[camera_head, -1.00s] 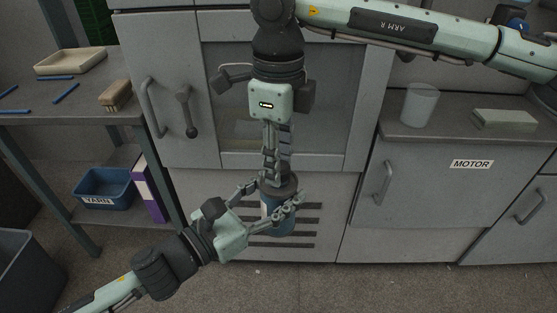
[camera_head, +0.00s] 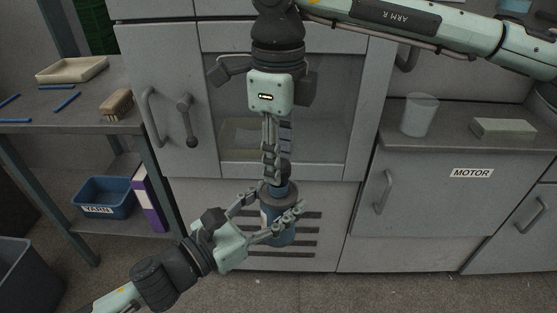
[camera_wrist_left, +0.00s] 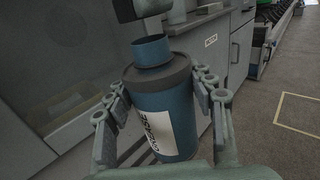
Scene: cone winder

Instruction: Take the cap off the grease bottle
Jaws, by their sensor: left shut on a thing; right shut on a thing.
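The grease bottle (camera_head: 283,228) is blue with a dark grey shoulder and stands upright in my left gripper (camera_head: 276,200). In the left wrist view the bottle (camera_wrist_left: 165,110) has a white label reading GREASE, and the left fingers are shut around its body. Its bare blue neck (camera_wrist_left: 151,51) shows. The dark cap (camera_wrist_left: 140,8) is above the neck with a gap between them, partly cut off by the picture's top edge. In the head view my right gripper (camera_head: 277,166) points down over the bottle, shut on the cap (camera_head: 285,168), which its fingers partly hide.
A grey cabinet with a window and handles (camera_head: 187,120) stands behind the bottle. On the left a table holds a tray (camera_head: 72,77), a brush (camera_head: 116,104) and blue rods; a YARN bin (camera_head: 103,198) is below. A cup (camera_head: 419,116) stands on the right counter.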

